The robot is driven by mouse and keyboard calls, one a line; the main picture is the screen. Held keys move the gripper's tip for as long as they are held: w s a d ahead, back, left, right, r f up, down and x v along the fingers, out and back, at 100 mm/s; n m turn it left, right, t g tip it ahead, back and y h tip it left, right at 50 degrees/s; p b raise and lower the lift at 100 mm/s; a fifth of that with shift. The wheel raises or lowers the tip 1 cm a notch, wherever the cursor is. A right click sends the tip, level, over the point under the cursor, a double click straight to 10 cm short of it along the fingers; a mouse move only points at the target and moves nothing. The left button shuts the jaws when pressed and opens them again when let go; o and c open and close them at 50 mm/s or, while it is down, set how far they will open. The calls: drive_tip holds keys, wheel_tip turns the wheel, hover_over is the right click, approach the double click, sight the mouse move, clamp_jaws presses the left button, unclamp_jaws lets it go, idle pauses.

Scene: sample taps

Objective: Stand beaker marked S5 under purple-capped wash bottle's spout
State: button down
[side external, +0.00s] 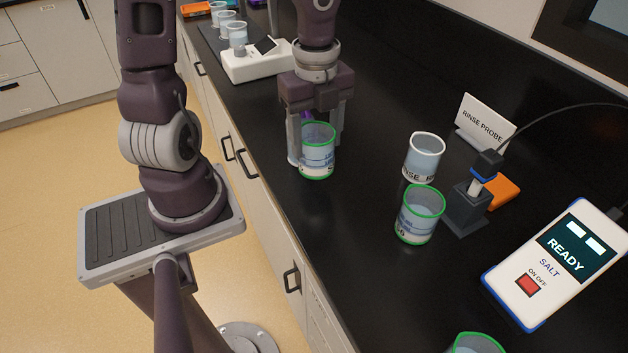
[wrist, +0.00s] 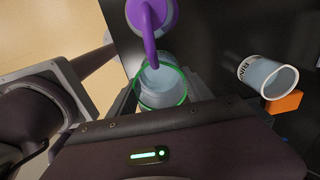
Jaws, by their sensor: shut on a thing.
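My gripper (side external: 316,152) is shut on a green-rimmed beaker (side external: 318,162) with blue print at the counter's left edge. Its marking is too small to read, and I cannot tell whether its base touches the counter. In the wrist view the beaker (wrist: 163,92) is upright between the fingers, with clear contents. The purple-capped wash bottle (wrist: 167,14) is just beyond it, and its purple spout (wrist: 149,36) curves down so that its tip overlaps the beaker's far rim. In the side view only a bit of purple (side external: 306,116) shows behind the gripper.
Another green-rimmed beaker (side external: 419,217) stands by the probe holder (side external: 466,208), near a white-rimmed rinse beaker (side external: 424,160). A third (side external: 475,344) is at the bottom edge. A salt meter (side external: 552,263) lies right. A white device (side external: 257,64) and several beakers stand behind.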

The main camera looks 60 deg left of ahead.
sight(314, 155)
drive_tip(key=shift+a, duration=0.4)
drive_tip(key=shift+a+f, duration=0.1)
drive_tip(key=shift+f, duration=2.35)
drive_tip(key=shift+f, duration=0.15)
drive_tip(key=shift+c, duration=2.2)
unclamp_jaws()
